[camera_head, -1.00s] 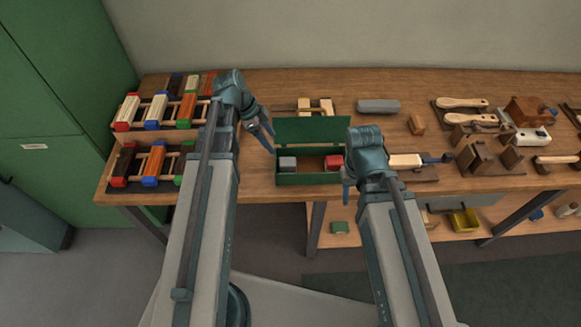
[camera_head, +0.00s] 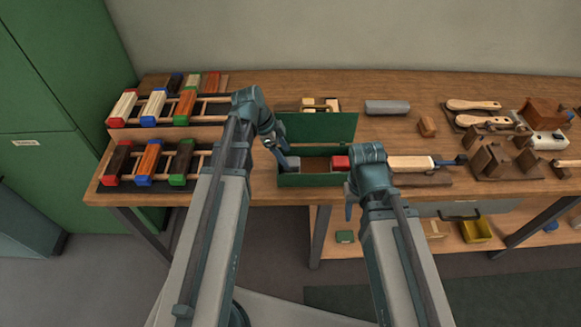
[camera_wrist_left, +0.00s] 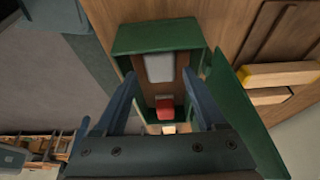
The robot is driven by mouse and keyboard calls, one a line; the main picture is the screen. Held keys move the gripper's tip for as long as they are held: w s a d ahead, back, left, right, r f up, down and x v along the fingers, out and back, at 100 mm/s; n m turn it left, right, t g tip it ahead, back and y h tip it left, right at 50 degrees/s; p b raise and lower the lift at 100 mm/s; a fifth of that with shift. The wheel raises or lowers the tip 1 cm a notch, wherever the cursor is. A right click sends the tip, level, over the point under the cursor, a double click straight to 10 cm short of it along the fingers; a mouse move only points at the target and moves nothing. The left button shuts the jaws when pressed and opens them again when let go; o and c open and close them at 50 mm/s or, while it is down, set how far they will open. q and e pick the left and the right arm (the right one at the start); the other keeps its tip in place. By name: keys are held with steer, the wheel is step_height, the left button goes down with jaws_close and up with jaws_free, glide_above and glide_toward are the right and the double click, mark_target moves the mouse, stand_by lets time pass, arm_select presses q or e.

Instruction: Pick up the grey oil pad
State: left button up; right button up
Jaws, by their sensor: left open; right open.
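The grey oil pad (camera_head: 292,163) lies in the left end of the open green box (camera_head: 312,181) on the bench. My left gripper (camera_head: 284,155) is over that end of the box. In the left wrist view the grey pad (camera_wrist_left: 159,68) shows between the two open fingers (camera_wrist_left: 159,78), and I see no grip on it. How far the fingertips are above the pad I cannot tell. My right gripper (camera_head: 349,203) is open at the front of the bench, just right of the box, partly hidden by its own wrist.
A red-topped block (camera_head: 340,162) sits in the box's right end. The green lid (camera_head: 318,127) stands open behind. Racks of brush blocks (camera_head: 150,160) stand to the left. A grey bar (camera_head: 387,107) and a wooden-handled brush (camera_head: 410,162) lie to the right.

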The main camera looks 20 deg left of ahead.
mark_target(290, 161)
arm_select(q)
steer(key=b+x, duration=0.4)
steer(key=x, duration=0.1)
steer(key=shift+w+f, duration=0.1)
steer(key=c, duration=1.1)
